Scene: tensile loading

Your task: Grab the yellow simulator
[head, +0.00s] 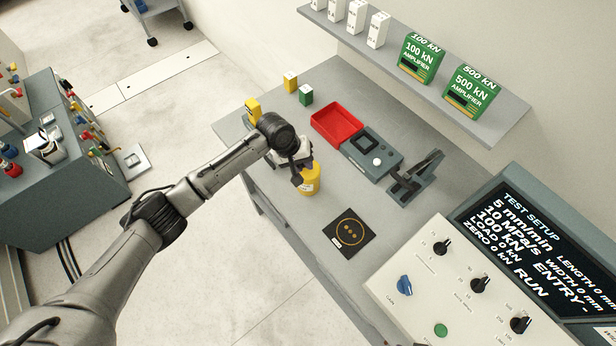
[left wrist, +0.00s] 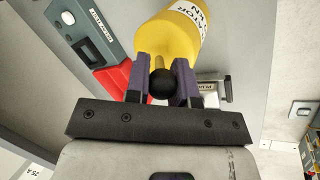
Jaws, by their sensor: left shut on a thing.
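The yellow simulator (head: 309,181) is a yellow cylinder near the front edge of the grey bench, partly hidden by my left gripper. My left gripper (head: 300,172) is at its top. In the left wrist view the yellow simulator (left wrist: 182,32) shows a white label, a thin stem and a black knob. There the two dark fingers of my left gripper (left wrist: 164,66) are shut on the stem, one on each side. I cannot tell whether the simulator touches the bench. My right gripper is not in view.
A control panel (head: 415,272) stands at right, below a shelf (head: 400,72).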

